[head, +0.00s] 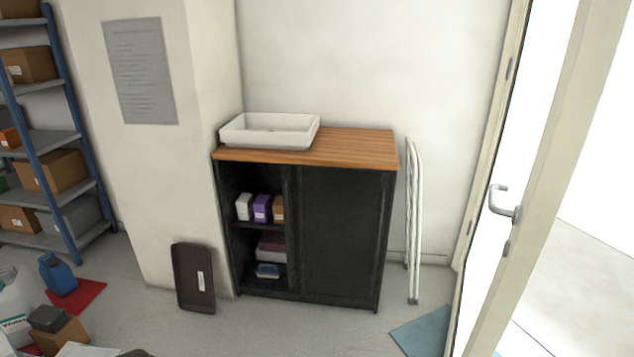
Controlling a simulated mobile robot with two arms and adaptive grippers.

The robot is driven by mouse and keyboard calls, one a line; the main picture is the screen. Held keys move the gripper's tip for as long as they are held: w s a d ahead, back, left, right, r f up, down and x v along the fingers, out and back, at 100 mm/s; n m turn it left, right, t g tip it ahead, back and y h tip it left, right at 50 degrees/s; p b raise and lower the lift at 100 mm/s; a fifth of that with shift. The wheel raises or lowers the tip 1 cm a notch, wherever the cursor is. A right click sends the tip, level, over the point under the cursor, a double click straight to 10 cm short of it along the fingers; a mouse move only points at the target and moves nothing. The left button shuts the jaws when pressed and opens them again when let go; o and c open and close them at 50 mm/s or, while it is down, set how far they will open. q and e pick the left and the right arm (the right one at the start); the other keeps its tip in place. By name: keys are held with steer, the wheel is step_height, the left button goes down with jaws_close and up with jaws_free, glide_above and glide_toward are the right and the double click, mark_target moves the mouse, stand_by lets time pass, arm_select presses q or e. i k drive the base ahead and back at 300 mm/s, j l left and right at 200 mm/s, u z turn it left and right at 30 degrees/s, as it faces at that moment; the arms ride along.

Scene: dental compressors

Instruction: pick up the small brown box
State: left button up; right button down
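A small brown box (278,209) stands on the upper shelf inside the open left side of a black cabinet (340,228). It is at the right end of a short row, beside a purple box (262,208) and a white box (244,207). Its right side is close to the cabinet's middle upright and may be partly hidden by it. Other brown boxes sit on the blue rack at the left, such as one on a middle shelf (58,170). Neither of my grippers shows in the head view.
A white basin (269,130) sits on the cabinet's wooden top (358,147). A dark tray (194,278) leans on the pillar. A white folded frame (413,222) stands right of the cabinet, near the open door (545,180). Clutter fills the lower left; floor before the cabinet is clear.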

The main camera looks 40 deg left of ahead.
mark_target(277, 205)
steer(key=u, duration=1.8)
